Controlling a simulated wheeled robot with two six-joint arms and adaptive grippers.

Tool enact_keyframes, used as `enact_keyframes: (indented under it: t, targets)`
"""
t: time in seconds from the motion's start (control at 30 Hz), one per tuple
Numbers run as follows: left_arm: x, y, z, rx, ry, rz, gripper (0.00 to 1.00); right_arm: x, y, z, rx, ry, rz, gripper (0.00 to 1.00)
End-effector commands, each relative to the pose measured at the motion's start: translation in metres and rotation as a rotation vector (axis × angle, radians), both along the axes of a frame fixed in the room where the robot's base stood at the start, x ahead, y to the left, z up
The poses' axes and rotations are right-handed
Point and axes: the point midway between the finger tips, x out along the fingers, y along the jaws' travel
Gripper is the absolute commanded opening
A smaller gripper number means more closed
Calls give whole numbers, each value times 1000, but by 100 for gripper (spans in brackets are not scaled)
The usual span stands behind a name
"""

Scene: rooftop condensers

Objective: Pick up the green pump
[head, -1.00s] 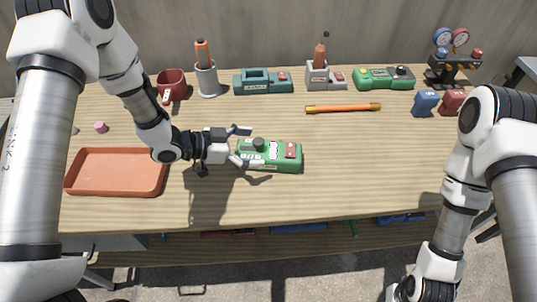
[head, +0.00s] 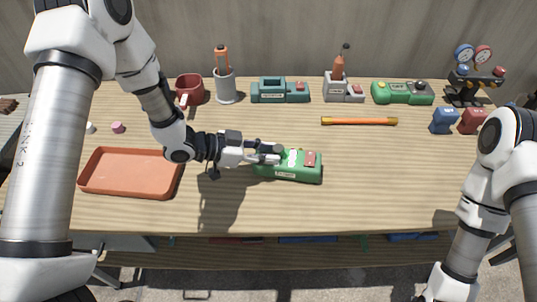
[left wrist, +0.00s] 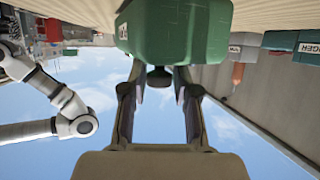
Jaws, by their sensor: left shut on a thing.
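The left wrist view shows the green body (left wrist: 180,30) close ahead, with the black knob (left wrist: 159,78) between the fingers. The pump appears to rest on the table. My right arm shows at the right, but its gripper is out of view.
The orange tray (head: 130,190) lies at the left. An orange rod (head: 360,121) lies behind the pump. The front right is clear.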

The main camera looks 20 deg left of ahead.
Motion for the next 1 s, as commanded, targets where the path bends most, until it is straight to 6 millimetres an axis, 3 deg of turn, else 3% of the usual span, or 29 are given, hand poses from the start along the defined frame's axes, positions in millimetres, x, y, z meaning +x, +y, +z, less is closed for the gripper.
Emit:
enact_keyframes:
  t: [0.13, 0.17, 0.37, 0.6, 0.7, 1.0]
  targets:
    - [2, 0, 23, -4, -9, 1, 0, 0, 0, 0, 0, 0, 0, 0]
    - [-4, -1, 22, -6, -4, 1, 0, 0, 0, -1, 0, 0, 0, 0]
    - [-43, -9, 25, -7, -3, 1, 0, 0, 0, -7, 0, 0, 0, 0]
    - [-105, -23, 30, -7, -3, 0, 0, 0, 0, -18, 0, 0, 0, 0]
    - [-117, -25, 46, -7, 2, -1, 0, 0, 0, 22, 0, 1, 0, 0]
    - [-149, -32, 44, -6, -4, 1, 0, 0, 0, 70, 0, 0, 0, 0]
